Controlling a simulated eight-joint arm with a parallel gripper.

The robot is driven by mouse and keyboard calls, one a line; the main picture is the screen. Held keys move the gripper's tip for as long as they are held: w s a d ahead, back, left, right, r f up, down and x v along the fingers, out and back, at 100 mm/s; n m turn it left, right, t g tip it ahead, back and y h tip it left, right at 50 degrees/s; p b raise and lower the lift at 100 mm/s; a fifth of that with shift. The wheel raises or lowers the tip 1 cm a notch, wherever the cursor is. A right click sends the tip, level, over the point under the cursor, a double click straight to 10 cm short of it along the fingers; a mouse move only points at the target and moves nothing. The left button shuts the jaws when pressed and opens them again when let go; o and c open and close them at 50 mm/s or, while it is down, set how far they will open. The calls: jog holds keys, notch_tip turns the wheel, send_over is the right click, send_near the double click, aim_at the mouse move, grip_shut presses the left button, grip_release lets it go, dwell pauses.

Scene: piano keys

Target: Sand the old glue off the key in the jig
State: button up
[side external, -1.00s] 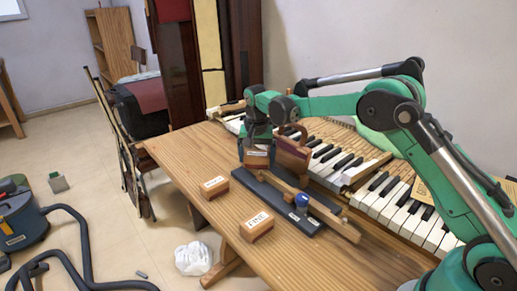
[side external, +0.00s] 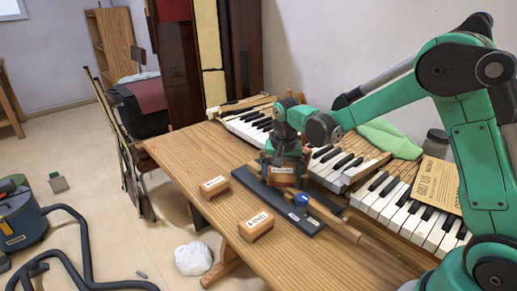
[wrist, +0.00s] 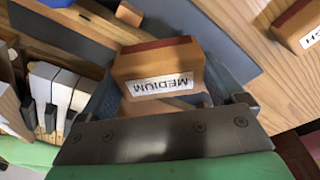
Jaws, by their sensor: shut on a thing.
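My gripper (side external: 287,158) is shut on a wooden sanding block (wrist: 155,70) with a reddish face and a label reading MEDIUM. In the side view the held block (side external: 282,180) is low over the jig (side external: 250,182), a long dark base on the table. The wooden key (side external: 335,222) lies along the jig, with a blue knob (side external: 301,200) beside the block. The gripper hides part of the key. I cannot tell whether the block touches the key, and no glue can be made out.
Two other labelled blocks, one farther (side external: 214,187) and one nearer (side external: 257,227), stand on the wooden table (side external: 185,150) in front of the jig. The piano keys (side external: 400,210) run behind it. A green cloth (side external: 388,138), a jar (side external: 435,143) and a sandpaper sheet (side external: 436,184) are at right.

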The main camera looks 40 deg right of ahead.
aim_at(257, 165)
jog(key=shift+s, duration=1.25)
jog(key=shift+w, duration=5.7)
notch_tip(257, 165, up, 8)
